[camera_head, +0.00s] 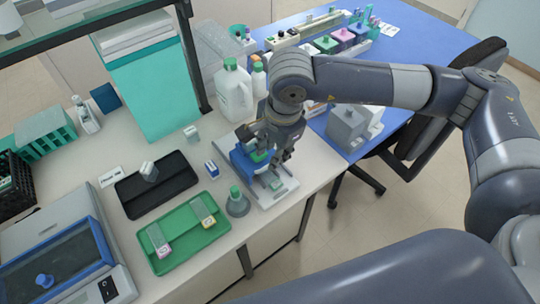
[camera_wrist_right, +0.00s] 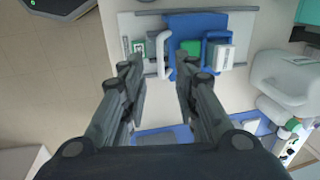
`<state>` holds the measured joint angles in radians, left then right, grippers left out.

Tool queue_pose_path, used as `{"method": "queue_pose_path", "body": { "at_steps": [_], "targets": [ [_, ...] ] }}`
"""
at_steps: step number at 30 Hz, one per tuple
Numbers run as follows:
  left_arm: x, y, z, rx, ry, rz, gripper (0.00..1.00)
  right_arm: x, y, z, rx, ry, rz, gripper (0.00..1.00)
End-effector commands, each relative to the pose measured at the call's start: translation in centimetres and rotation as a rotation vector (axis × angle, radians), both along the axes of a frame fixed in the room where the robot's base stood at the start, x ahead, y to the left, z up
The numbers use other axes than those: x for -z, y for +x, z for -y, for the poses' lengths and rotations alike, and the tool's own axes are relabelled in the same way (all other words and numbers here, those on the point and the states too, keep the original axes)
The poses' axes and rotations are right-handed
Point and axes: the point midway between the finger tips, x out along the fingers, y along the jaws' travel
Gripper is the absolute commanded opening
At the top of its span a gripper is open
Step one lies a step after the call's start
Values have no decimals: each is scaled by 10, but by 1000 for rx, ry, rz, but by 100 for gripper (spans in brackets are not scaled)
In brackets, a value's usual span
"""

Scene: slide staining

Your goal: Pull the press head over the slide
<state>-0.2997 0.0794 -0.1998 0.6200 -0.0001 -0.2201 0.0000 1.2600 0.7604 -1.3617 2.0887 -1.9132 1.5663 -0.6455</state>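The press is a light base plate (camera_head: 285,190) with a blue press head (camera_head: 240,163) towards its back left. A small slide with green and white parts (camera_head: 273,182) lies on the front part of the plate. In the right wrist view the blue head (camera_wrist_right: 196,28) has a white loop handle (camera_wrist_right: 163,56). My right gripper (camera_head: 279,157) hangs over the press. In the wrist view its two fingers (camera_wrist_right: 160,72) are apart, with the white handle between the tips. I cannot tell whether they touch it. My left gripper is not in view.
A green tray (camera_head: 200,240) with two slides and a black tray (camera_head: 130,205) lie left of the press. A white jug (camera_head: 233,92) stands behind. A grey block (camera_head: 346,127) sits on the blue table to the right.

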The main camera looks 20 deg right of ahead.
Motion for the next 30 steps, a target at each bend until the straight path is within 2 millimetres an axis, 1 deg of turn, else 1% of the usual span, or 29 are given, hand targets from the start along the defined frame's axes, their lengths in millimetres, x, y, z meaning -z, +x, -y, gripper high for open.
{"method": "queue_pose_path", "body": {
  "at_steps": [1, 4, 9, 13, 20, 21, 24, 30],
  "targets": [
    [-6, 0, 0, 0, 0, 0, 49, 8, 1, 0, 3, -1, -5, 28],
    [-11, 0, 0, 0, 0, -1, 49, 24, 4, -1, 2, -1, -3, 28],
    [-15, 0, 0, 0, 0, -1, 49, 42, 7, -3, 1, -1, -2, 28],
    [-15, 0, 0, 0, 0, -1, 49, 47, 9, -3, 1, 1, 2, 28],
    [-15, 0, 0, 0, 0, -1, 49, 48, 9, -3, 1, 1, 2, 28],
    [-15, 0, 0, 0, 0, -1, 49, 47, 9, -3, 1, 1, 2, 19],
    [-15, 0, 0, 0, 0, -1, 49, 47, 9, -3, 1, 1, 2, 0],
    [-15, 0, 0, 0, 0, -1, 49, 47, 8, -3, 1, 1, 2, 0]
  ]
}}
